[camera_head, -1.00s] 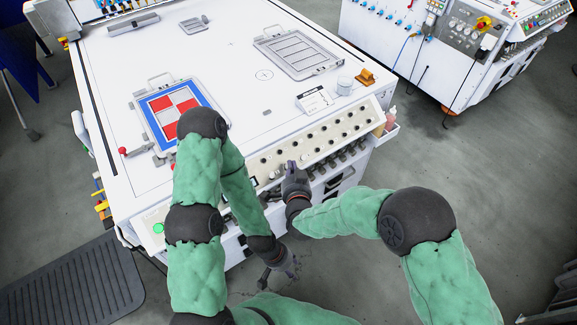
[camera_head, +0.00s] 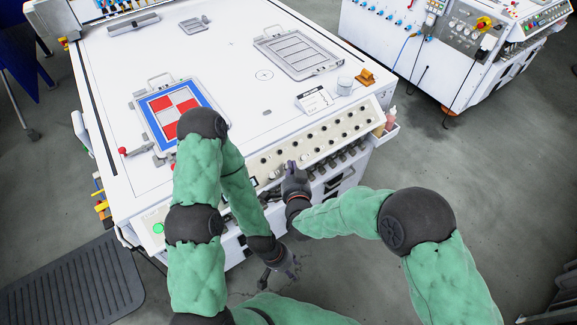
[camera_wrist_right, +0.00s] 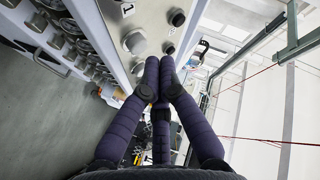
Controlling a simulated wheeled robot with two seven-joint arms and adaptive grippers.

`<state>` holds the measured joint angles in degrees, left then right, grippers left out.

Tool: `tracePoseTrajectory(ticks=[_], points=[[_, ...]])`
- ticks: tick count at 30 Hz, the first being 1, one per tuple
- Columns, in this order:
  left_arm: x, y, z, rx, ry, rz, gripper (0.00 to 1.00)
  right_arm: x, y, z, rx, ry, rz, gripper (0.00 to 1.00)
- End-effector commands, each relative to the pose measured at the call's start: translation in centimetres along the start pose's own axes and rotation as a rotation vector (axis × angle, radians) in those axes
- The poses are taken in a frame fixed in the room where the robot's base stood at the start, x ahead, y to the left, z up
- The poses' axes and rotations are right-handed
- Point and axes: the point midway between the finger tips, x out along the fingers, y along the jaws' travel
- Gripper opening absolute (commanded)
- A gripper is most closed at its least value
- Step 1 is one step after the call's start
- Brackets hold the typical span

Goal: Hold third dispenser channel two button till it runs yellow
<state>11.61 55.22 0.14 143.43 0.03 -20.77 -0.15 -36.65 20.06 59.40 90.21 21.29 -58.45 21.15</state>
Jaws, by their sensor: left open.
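The white machine's front panel (camera_head: 330,130) carries two rows of dark round buttons. My right gripper (camera_head: 291,166) is at the panel's front edge, hiding some buttons. In the right wrist view its fingers (camera_wrist_right: 160,62) are closed together and empty. Their tips lie by a dark button (camera_wrist_right: 168,48) near a label with a 2 (camera_wrist_right: 171,31); I cannot tell whether they touch it. A pale button (camera_wrist_right: 135,42) is left of the tips, below a label with a 1 (camera_wrist_right: 127,9). My left gripper (camera_head: 291,268) is open, low in front of the machine. No yellow flow is visible.
A row of grey nozzle fittings (camera_wrist_right: 62,22) runs along the panel's underside. A frame with red, white and blue fields (camera_head: 147,103) and a grey tray (camera_head: 313,66) lie on the tabletop. Bottles (camera_head: 391,116) stand at the right corner. Floor in front is open.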

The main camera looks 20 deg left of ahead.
Motion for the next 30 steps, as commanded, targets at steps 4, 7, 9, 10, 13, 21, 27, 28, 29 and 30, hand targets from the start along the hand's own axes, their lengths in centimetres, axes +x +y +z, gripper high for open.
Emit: tracePoseTrajectory(ticks=[4, 7, 9, 10, 13, 21, 27, 28, 29, 30], points=[[0.6, -0.22, -0.02, 0.0, 0.0, 0.0, 0.47, 0.32, 0.21, 0.4, 0.0, 0.0, 0.0, 0.0], [0.87, -0.31, -0.03, 0.0, 0.0, 0.0, 0.47, 0.5, 0.28, 0.57, 0.0, 0.0, 0.0, 0.0], [0.88, -0.32, -0.03, 0.0, 0.0, 0.0, 0.47, 0.53, 0.25, 0.57, 0.0, 0.0, 0.0, 0.0], [0.86, -0.31, -0.03, 0.0, 0.0, 0.0, 0.47, 0.53, 0.23, 0.55, 0.0, 0.0, 0.0, 0.0], [0.81, -0.29, -0.03, 0.0, 0.0, 0.0, 0.47, 0.51, 0.2, 0.51, 0.0, 0.0, 0.0, 0.0], [0.88, -0.31, -0.03, 0.0, 0.0, 0.0, 0.47, 0.56, 0.22, 0.56, 0.0, 0.0, 0.0, 0.0], [1.08, -0.39, -0.04, 0.0, 0.0, 0.0, 0.47, 0.71, 0.3, 0.71, 0.0, 0.0, 0.0, 0.0], [1.11, -0.4, -0.04, 0.0, 0.0, 0.0, 0.47, 0.73, 0.31, 0.73, 0.0, 0.0, 0.0, 0.0], [1.14, -0.41, -0.04, 0.0, 0.0, 0.0, 0.47, 0.75, 0.32, 0.75, 0.0, 0.0, 0.0, 0.0], [1.17, -0.42, -0.04, 0.0, 0.0, 0.0, 0.47, 0.78, 0.32, 0.77, 0.0, 0.0, 0.0, 0.0]])
